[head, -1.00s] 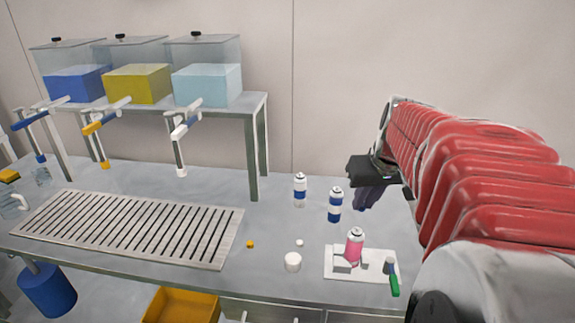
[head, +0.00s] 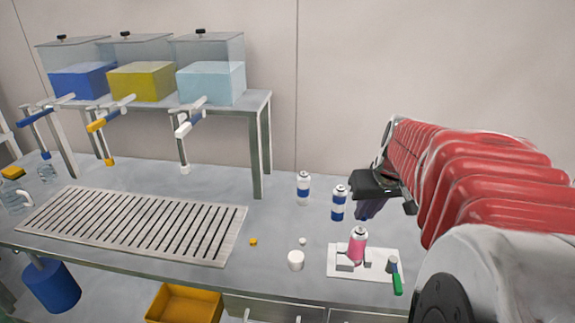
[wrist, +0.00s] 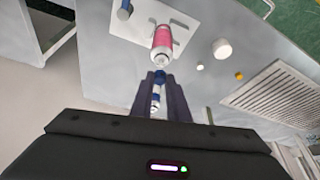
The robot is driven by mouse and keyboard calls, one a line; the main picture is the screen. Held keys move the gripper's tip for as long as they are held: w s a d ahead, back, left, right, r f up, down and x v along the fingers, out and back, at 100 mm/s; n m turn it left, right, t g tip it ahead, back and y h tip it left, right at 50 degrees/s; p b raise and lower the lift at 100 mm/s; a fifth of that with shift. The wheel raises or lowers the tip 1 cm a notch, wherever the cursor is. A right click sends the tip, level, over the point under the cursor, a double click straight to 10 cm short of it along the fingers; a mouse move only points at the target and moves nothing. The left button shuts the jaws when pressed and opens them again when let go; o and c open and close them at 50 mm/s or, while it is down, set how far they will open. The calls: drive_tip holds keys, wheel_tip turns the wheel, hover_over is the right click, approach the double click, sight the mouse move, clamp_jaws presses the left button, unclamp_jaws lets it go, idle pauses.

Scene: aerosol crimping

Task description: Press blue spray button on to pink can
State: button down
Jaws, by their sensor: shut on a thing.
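The pink can (head: 357,246) stands upright on a white plate (head: 338,271), beside a pale block. It also shows in the wrist view (wrist: 162,42), its pale top turned toward my gripper. My gripper (head: 366,210) is above and slightly behind the can in the head view, fingers pointing down. In the wrist view my gripper (wrist: 160,80) is shut on a small blue spray button (wrist: 159,75) at its fingertips. The button lines up closely with the can's top there, with a small apparent gap. The button is not discernible in the head view.
A blue-and-white can (head: 339,204) and a white can with a blue band (head: 303,189) stand behind the plate. A white cap (head: 295,260), small white button (head: 302,241) and orange button (head: 253,242) are left.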

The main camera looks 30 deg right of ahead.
sight(364, 217)
drive_tip(key=shift+f, duration=1.35)
idle(0.8)
drive_tip(key=c, duration=1.6)
unclamp_jaws()
drive_tip(key=shift+o, duration=0.4)
drive_tip(key=o, duration=0.4)
drive_tip(key=shift+w, duration=0.1)
drive_tip(key=shift+o, duration=0.2)
drive_tip(key=shift+r, duration=0.2)
drive_tip(key=shift+r, duration=3.35)
